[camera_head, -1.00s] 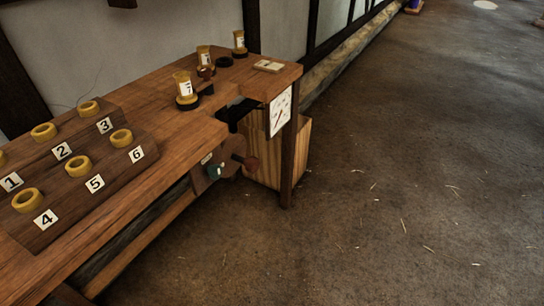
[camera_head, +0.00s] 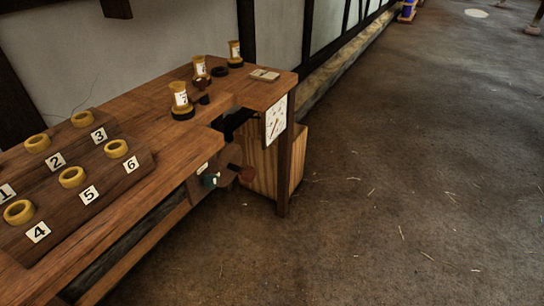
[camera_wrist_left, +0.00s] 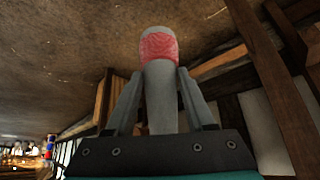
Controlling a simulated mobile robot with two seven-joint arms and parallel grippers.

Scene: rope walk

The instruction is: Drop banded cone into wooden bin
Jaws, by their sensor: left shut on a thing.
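The banded cone (camera_wrist_left: 158,48) is pale grey with a red band near its far end. In the left wrist view it stands between the two fingers of my left gripper (camera_wrist_left: 155,84), which is shut on it. The wooden bin (camera_head: 262,169) stands on the floor under the far right end of the workbench. The bench leg and a hanging white dial plate cover part of it, and I cannot see inside. My right gripper is in neither view.
The workbench (camera_head: 164,146) carries a numbered board with several yellow rings and, farther back, several labelled yellow spools. The white dial plate (camera_head: 276,118) hangs at its end. The floor (camera_head: 400,190) to the right is open.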

